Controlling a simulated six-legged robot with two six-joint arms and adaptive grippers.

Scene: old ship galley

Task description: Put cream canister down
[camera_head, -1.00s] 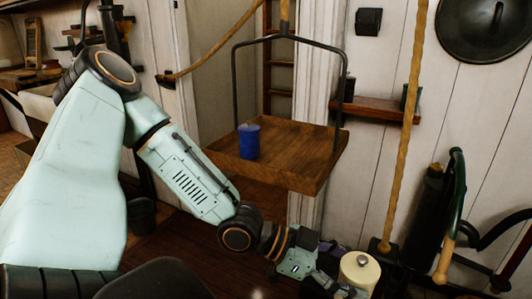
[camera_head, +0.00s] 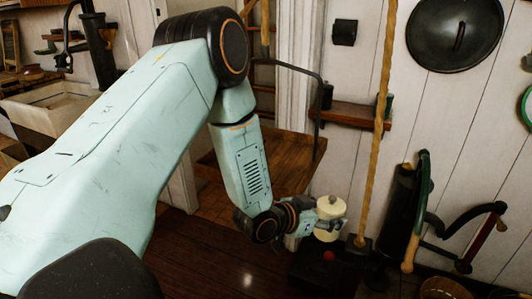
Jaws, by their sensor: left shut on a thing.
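The cream canister (camera_head: 330,208) is a small cream-coloured cylinder with a small knob on its lid. My left gripper (camera_head: 318,224) is shut on it from the left side. The canister is upright or nearly so, and it appears in front of the white plank wall, above a dark box. Whether it touches anything below cannot be told. My right gripper is not in view.
A hanging wooden tray (camera_head: 296,152) is partly hidden behind my left arm. A rope (camera_head: 377,130) hangs right of the canister. A dark box with a red button (camera_head: 328,256) is below it. A black pump with handles (camera_head: 402,205) stands at right.

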